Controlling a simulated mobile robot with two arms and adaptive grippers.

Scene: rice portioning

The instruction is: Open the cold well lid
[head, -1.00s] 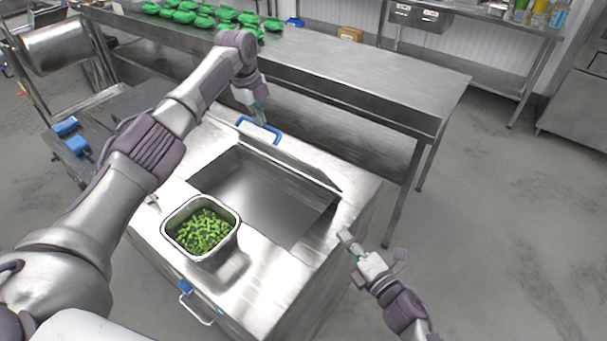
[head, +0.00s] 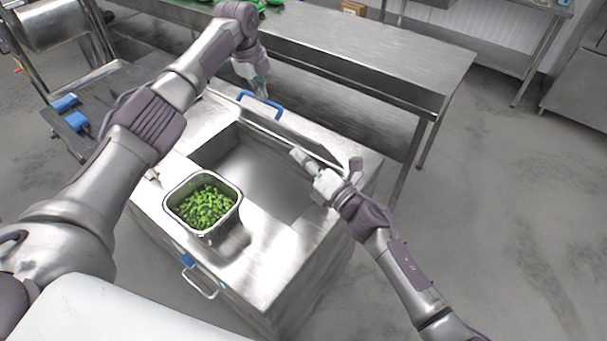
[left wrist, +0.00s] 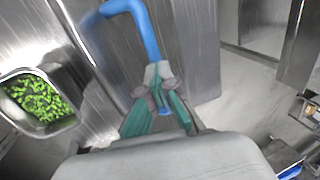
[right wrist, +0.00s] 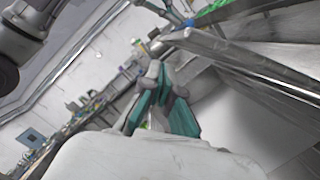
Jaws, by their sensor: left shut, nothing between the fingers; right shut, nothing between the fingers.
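The steel cold well (head: 300,205) has its cavity uncovered in the head view. Its lid (head: 290,130) stands raised along the back edge, with a blue handle (head: 246,94) at its top. My left gripper (head: 262,95) is shut and empty beside the handle. In the left wrist view, the closed fingertips (left wrist: 160,72) lie at the lower end of the blue handle (left wrist: 148,35); whether they touch cannot be told. My right gripper (head: 298,155) is shut and empty over the well's right part, close to the lid's front face.
A steel pan (head: 238,212) of green pieces sits at the well's near-left edge. A long steel table (head: 400,70) stands behind. A blue-mounted handle (head: 205,290) sticks out from the unit's front. Open floor (head: 500,220) lies to the right.

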